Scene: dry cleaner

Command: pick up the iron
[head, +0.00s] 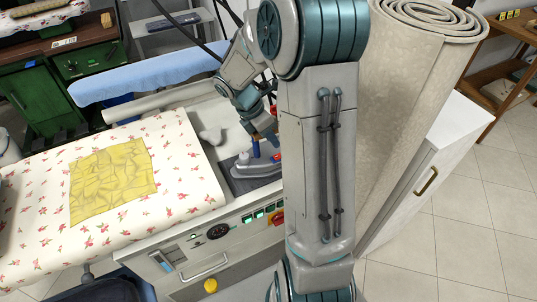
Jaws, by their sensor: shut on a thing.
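The iron (250,168) is grey with blue and red parts. It is at the dark rest pad (236,187) on the right end of the ironing station, in the middle of the head view. My gripper (266,140) reaches down from above and is shut on the iron at its upper part. My own arm link hides the right side of the iron and part of the pad. I cannot tell whether the iron touches the pad or is slightly raised.
A flowered ironing board (190,180) with a yellow cloth (115,180) lies to the left. A blue-covered board (150,72) stands behind. A tall rolled carpet (400,90) and a white cabinet (425,175) stand close on the right. Tiled floor at the lower right is clear.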

